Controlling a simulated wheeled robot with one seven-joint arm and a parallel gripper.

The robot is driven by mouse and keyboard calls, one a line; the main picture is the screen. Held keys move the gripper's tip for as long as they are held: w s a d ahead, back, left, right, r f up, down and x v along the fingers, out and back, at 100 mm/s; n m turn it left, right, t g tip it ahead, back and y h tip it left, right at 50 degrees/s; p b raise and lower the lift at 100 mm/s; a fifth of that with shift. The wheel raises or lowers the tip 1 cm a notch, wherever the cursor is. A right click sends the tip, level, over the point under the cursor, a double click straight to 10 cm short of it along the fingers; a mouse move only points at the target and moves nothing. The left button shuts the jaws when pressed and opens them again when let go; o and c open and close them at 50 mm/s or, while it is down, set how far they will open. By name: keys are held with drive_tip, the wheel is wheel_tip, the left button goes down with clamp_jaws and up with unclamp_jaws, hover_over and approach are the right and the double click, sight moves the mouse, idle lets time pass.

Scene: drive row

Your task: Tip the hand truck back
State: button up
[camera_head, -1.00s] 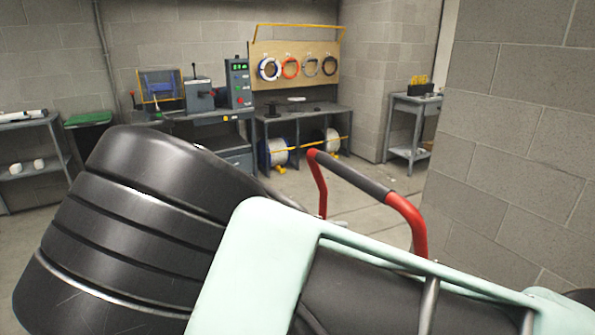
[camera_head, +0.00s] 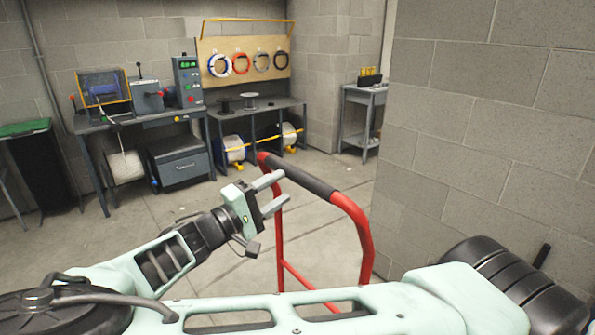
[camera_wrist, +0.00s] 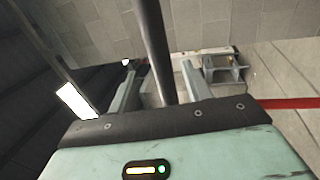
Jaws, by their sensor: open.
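The hand truck shows in the head view as a red tubular frame (camera_head: 358,232) with a black grip (camera_head: 304,180) along its top bar. It looks upright; its lower part is hidden behind my arm. My gripper (camera_head: 284,188) is open beside the left end of the grip, its fingertips overlapping the red left upright in the picture. In the wrist view a dark bar, which looks like the grip (camera_wrist: 154,45), runs between the two parted fingers (camera_wrist: 160,80). I cannot tell whether either finger touches it. A red bar (camera_wrist: 290,103) shows at the right there.
A block wall (camera_head: 480,130) stands close on the right. A workbench (camera_head: 140,118) with machines and a rack of wire coils (camera_head: 245,62) line the back. A small side table (camera_head: 362,115) stands at the back right. Open floor (camera_head: 130,235) lies between the bench and the truck.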

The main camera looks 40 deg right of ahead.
sight(293, 180)
drive_tip(key=d, duration=0.3)
drive_tip(key=d+r+p, duration=0.1)
drive_tip(key=d, duration=0.2)
drive_tip(key=shift+w+d+r, duration=0.1)
drive_tip(key=shift+d, duration=0.05)
